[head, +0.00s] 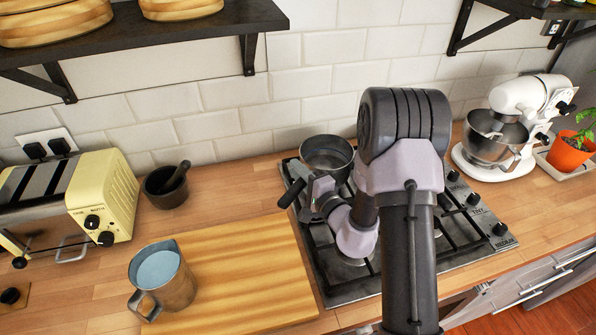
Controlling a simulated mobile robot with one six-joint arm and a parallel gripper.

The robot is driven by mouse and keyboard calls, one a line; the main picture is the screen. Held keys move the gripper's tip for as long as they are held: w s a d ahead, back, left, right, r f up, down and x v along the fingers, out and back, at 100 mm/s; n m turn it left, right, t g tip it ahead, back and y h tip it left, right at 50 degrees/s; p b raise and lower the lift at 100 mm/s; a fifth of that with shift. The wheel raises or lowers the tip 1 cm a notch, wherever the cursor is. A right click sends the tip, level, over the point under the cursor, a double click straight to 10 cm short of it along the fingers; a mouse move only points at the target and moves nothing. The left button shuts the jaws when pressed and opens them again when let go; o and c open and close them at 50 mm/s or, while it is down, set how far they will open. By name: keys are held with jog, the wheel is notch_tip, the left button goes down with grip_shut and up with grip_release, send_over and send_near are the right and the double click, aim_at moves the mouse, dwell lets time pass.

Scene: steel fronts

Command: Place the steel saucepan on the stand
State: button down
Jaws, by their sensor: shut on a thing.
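The steel saucepan (328,152) is a round, open metal pan with a dark handle (292,193) toward the lower left. It is upright over the back left part of the gas hob (335,291). Whether its base touches the black grate (330,250) I cannot tell. My gripper (311,195) is at the handle side of the saucepan, shut on it; the fingertips are small and partly hidden. My arm covers much of the hob's middle. I see no separate stand apart from the hob's grates.
A steel jug (175,283) stands on a wooden board (255,265) left of the hob. A mortar with pestle (166,187) and a cream toaster (105,195) are further left. A white stand mixer (515,105) stands right. Dark shelves (150,40) hang above.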

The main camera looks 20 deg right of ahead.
jog(key=c, duration=1.2)
grip_release()
jog(key=shift+c, duration=0.2)
